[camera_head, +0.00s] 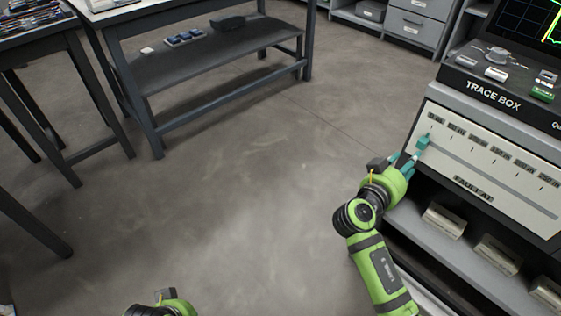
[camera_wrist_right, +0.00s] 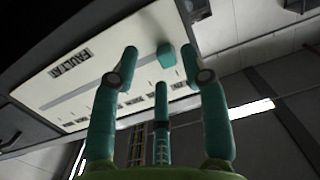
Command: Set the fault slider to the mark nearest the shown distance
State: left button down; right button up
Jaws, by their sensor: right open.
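The fault slider is a teal knob (camera_head: 422,142) at the left end of the slot in the white panel (camera_head: 480,168) of the trace box. It sits near the leftmost of several marks, whose labels are too small to read. My right gripper (camera_head: 407,164) is at the panel's left edge, just beside the knob. In the right wrist view its teal fingers (camera_wrist_right: 165,80) are spread, with the knob (camera_wrist_right: 166,55) beyond them, between the two outer tips; contact cannot be told. The screen (camera_head: 528,18) shows a yellow trace; no distance is readable. Only my left wrist shows at the bottom edge.
Small parts (camera_head: 496,73) and a green piece (camera_head: 543,94) lie on the ledge above the panel. Pale boxes (camera_head: 444,221) stand on the shelf below it. A dark-framed table (camera_head: 215,60) stands at the back left. The floor between is clear.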

aim_at(420, 145)
jog(key=shift+m+h, duration=0.7)
jog(key=shift+m, duration=0.1)
jog(key=w+d+r, duration=0.1)
jog(key=d, duration=0.1)
jog(key=w+d+r+b, duration=0.1)
jog(key=w, duration=0.1)
jog(key=shift+w+d+r, duration=0.1)
jog(key=shift+w+d, duration=0.1)
jog(key=shift+d, duration=0.15)
pick_arm(q)
jog(key=shift+a+r+t, duration=0.45)
jog(key=shift+r+t, duration=0.05)
jog(key=shift+r, duration=0.15)
pick_arm(e)
jog(key=shift+w+d, duration=0.3)
grip_shut()
